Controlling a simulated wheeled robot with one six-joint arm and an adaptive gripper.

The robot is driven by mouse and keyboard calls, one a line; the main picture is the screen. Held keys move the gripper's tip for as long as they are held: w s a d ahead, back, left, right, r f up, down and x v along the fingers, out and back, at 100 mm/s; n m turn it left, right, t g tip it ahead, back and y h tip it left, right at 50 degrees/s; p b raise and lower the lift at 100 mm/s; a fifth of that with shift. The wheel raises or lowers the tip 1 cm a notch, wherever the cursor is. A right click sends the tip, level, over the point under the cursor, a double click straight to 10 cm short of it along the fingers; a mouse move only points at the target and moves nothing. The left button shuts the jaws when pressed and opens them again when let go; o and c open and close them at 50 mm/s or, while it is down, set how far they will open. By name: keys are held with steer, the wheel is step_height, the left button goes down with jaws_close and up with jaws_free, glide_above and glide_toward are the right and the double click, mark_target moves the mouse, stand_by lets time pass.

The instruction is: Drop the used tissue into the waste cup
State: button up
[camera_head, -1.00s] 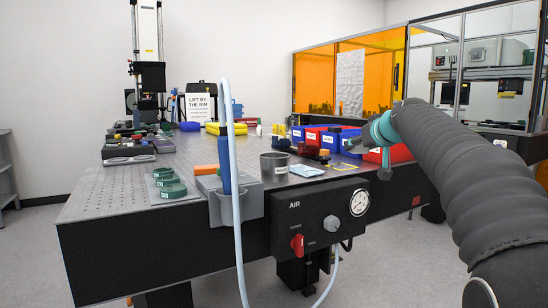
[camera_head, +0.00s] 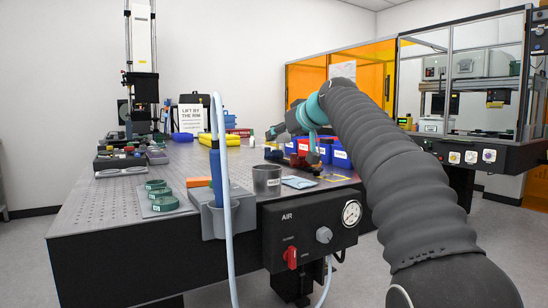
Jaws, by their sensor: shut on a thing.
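The grey metal cup (camera_head: 267,181) with a white label stands upright near the front edge of the perforated table, behind the air panel. Its inside is mostly hidden by its wall. A pale blue, flat, folded sheet (camera_head: 298,182) lies on the table just right of the cup. I cannot tell whether it is the used tissue. My gripper (camera_head: 274,132) is small and dark at the end of my arm, above the table and beyond the cup, well apart from it. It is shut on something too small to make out.
Blue bins (camera_head: 341,157) and a dark red-brown item (camera_head: 301,162) stand behind the folded sheet. A blue-handled tool with a pale hose (camera_head: 221,150) rises in a holder left of the cup. Green rings (camera_head: 161,195) lie on a plate further left.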

mark_target(267, 179)
steer(key=w+a+f+b, duration=0.1)
steer(key=w+a+f, duration=0.1)
steer(key=f, duration=0.4)
steer(key=shift+w+a+f, duration=0.15)
steer(key=shift+w+a, duration=0.1)
steer(key=shift+w, duration=0.3)
steer(key=shift+f+b, duration=0.4)
steer(key=shift+b, duration=0.1)
steer(key=shift+f, duration=0.25)
steer(key=o, duration=0.9)
steer(key=shift+o, duration=0.2)
steer(key=shift+r, duration=0.15)
